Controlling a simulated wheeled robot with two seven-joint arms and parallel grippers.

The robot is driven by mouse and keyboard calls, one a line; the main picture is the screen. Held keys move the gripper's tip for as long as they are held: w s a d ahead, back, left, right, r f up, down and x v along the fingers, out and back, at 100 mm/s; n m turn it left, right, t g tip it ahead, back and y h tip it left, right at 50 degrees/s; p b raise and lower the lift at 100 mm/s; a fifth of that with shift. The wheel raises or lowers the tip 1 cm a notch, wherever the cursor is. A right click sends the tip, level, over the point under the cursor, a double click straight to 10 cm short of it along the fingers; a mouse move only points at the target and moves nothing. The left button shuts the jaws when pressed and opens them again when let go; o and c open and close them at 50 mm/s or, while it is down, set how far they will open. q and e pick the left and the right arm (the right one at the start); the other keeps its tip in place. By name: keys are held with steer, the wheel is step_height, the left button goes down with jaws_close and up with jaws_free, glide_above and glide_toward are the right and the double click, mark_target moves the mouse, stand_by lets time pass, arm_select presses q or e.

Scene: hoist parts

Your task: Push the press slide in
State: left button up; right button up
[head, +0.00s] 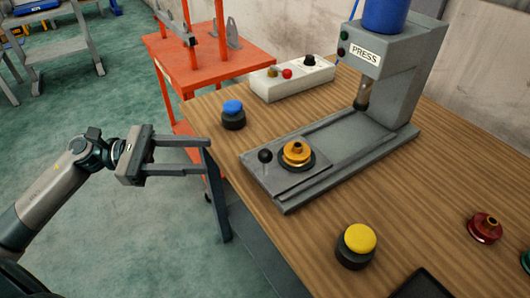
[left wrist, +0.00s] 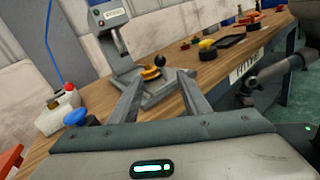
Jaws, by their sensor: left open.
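The press (head: 388,75) stands at the back of the wooden table, with a grey base reaching towards the front left. Its slide (head: 283,172) is at the near end of the base, out from under the ram (head: 363,95). A brass part (head: 296,153) sits on the slide, and a black ball knob (head: 265,156) stands at its front left. The knob also shows in the left wrist view (left wrist: 159,60). My left gripper (head: 207,157) is open and empty, left of the table edge, its fingers pointing towards the slide, apart from the knob.
A blue button (head: 233,114) stands left of the slide and a yellow button (head: 356,245) to its front right. A control box (head: 290,78) lies behind. A red part (head: 485,227) is at the right. An orange cart (head: 205,62) stands beyond the table.

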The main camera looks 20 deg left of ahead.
mark_target(259, 153)
arm_select(q)
steer(key=p+x, duration=0.4)
steer(key=x, duration=0.9)
steer(key=shift+w+d+r, duration=0.1)
steer(key=shift+w+d, duration=0.05)
steer(key=shift+d, duration=0.05)
arm_select(e)
steer(key=f, duration=0.3)
steer(key=s+f, duration=0.1)
steer(key=f, duration=0.2)
steer(key=s+f, duration=0.1)
steer(key=f, duration=0.2)
steer(key=shift+s+d, duration=0.15)
steer(key=shift+d, duration=0.25)
arm_select(q)
steer(key=shift+w+d, duration=0.2)
steer(key=shift+d, duration=0.45)
arm_select(e)
steer(key=shift+f, duration=0.3)
arm_select(q)
jaws_close()
